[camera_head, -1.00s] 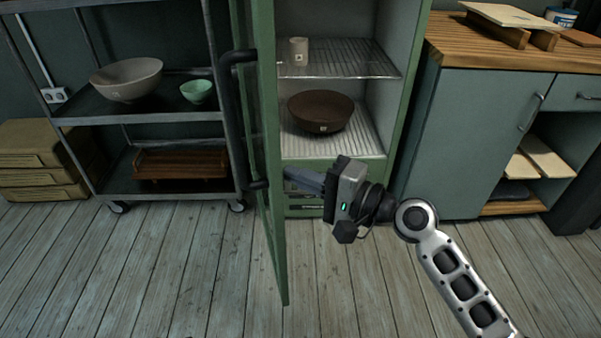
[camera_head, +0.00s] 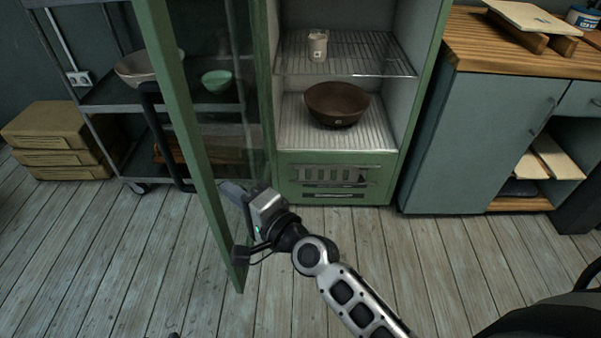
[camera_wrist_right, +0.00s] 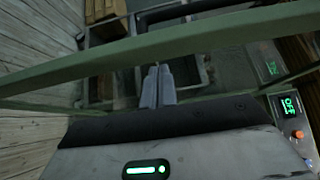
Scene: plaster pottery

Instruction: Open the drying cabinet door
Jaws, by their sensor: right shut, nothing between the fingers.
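The drying cabinet (camera_head: 287,170) is green, with its glass door (camera_head: 196,150) standing well open, swung out to the left. The dark door handle (camera_head: 160,130) is on the door's outer side, toward the cart. My right gripper (camera_head: 226,190) is shut and empty, at the inner side of the door near its lower part. In the right wrist view its closed fingertips (camera_wrist_right: 158,72) reach to the green door frame (camera_wrist_right: 150,48); I cannot tell whether they touch it. My left gripper is not in view.
Inside the cabinet, a brown bowl (camera_head: 336,105) and a small cup (camera_head: 317,46) stand on wire racks. A shelf cart (camera_head: 108,98) with bowls is behind the door at left. A workbench (camera_head: 470,140) stands at right. The wooden floor in front is clear.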

